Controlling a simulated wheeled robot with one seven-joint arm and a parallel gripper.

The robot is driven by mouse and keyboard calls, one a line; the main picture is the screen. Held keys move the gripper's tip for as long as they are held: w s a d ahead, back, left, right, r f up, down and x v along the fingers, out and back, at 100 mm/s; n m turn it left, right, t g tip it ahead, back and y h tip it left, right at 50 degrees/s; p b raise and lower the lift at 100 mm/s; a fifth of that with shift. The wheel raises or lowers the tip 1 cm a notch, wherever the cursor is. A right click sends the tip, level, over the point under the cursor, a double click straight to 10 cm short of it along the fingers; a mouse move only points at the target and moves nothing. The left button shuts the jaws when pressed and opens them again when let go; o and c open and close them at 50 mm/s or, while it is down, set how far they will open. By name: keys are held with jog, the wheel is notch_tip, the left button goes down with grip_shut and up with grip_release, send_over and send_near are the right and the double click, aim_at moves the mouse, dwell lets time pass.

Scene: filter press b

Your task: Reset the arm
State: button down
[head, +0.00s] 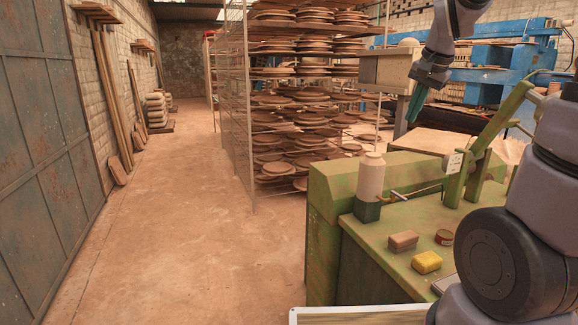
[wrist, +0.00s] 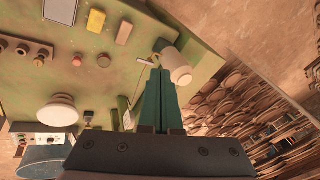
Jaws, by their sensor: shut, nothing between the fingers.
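My gripper (head: 416,104) hangs at the upper right in the head view, with its green fingers pointing down and a little left. It is raised above the green machine bench (head: 320,199), in the air and apart from it. In the wrist view the fingers (wrist: 158,72) lie side by side, shut and empty. Parts of my arm cover the right side of the head view.
Racks of round discs (head: 290,120) stand behind. The left floor is clear.

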jog(key=s+a+r+n+t, duration=0.1)
jog(key=s+a+n, duration=0.1)
jog(key=s, duration=0.7)
jog(key=s+a+r+n+t+y, duration=0.1)
jog(key=s+a+r+n, duration=0.1)
jog(key=s, duration=0.6)
jog(key=a+n, duration=0.1)
jog(key=a, duration=0.1)
jog(key=shift+s+a+r+t, duration=0.25)
jog(key=shift+s+a+t, duration=0.05)
jog(key=shift+s, duration=0.1)
jog(key=shift+a, duration=0.1)
